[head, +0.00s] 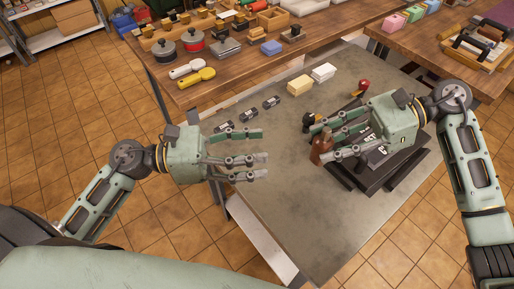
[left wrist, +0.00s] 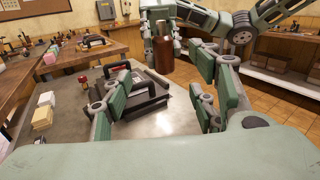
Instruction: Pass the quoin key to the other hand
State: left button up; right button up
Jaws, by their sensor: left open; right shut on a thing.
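The quoin key (head: 320,152) shows as a brown wooden-looking handle at the fingers of my right gripper (head: 318,141). That gripper is shut on it above the grey table. In the left wrist view the key (left wrist: 164,54) is a reddish-brown cylinder hanging upright with a metal part above it, partly covered by the right fingers. My left gripper (head: 264,152) is open and empty, to the left of the key, fingers pointing right towards it. A clear gap separates them. In the left wrist view the left fingers (left wrist: 165,105) are spread wide, below the key.
A black press or frame (head: 345,173) lies on the grey table (head: 285,215) below my right gripper. Several small metal pieces (head: 250,115), yellow blocks (head: 299,85) and white blocks (head: 323,72) lie farther back. A wooden bench (head: 225,83) with tools stands behind.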

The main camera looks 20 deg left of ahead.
aim_at(313, 147)
pick_arm(q)
jog(key=x, duration=1.2)
jog(key=shift+s+d+f, duration=0.1)
jog(key=shift+s+d, duration=0.05)
jog(key=shift+s, duration=0.15)
jog(key=shift+m, duration=0.3)
jog(key=c, duration=1.3)
pick_arm(e)
jog(key=o, duration=1.3)
jog(key=shift+d, duration=0.1)
